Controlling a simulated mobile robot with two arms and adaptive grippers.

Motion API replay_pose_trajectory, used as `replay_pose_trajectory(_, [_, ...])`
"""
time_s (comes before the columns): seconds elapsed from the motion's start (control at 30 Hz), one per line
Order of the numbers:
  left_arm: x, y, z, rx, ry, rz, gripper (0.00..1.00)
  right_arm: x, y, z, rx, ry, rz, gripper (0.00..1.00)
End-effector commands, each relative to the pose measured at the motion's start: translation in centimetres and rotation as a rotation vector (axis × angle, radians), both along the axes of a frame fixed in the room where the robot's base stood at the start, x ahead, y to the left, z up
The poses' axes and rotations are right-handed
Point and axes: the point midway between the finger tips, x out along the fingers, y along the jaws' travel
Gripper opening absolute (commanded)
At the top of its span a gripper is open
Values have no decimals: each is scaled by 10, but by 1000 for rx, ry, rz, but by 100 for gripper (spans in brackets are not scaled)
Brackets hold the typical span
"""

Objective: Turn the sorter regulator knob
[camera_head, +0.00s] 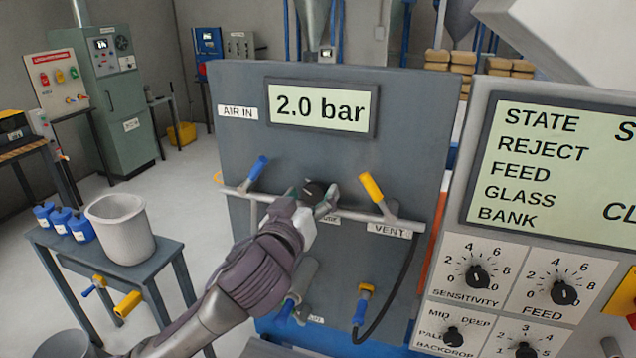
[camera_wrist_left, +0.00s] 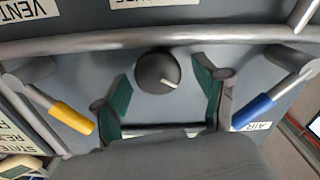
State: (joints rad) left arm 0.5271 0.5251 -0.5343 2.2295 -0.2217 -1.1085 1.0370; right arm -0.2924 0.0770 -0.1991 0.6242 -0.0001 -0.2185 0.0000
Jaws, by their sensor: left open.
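The regulator knob (camera_head: 313,192) is round and black, on the grey air panel (camera_head: 400,110) below a display reading "2.0 bar" (camera_head: 321,109). In the left wrist view the knob (camera_wrist_left: 157,72) carries a pale pointer line towards the lower right. My left gripper (camera_head: 316,203) reaches the panel from the lower left. It is open, with its green-padded fingers (camera_wrist_left: 163,82) on either side of the knob and visible gaps to both. The knob's label is mostly hidden by the gripper in the head view. My right gripper is not in view.
A horizontal pipe (camera_head: 345,212) crosses the panel beside the knob, with a blue-handled valve (camera_head: 258,168) left and a yellow-handled valve (camera_head: 372,187) right. A control panel (camera_head: 515,265) with dials stands at right. A small table with a grey bucket (camera_head: 120,229) stands at left.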

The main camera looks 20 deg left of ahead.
Motion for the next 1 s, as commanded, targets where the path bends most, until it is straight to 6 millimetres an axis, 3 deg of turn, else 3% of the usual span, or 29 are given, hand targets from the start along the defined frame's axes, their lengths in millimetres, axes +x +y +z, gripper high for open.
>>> replay_pose_trajectory(0.13, [-2, -1, 0, 0, 0, 1, 72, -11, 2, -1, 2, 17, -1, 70])
replay_pose_trajectory(0.4, [-2, -1, 0, 0, 0, 1, 70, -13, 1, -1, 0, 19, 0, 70])
replay_pose_trajectory(0.73, [-2, -1, 0, 0, 0, 2, 15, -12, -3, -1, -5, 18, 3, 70])
replay_pose_trajectory(1.0, [-2, -1, 0, 26, 1, 2, 14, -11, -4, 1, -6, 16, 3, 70])
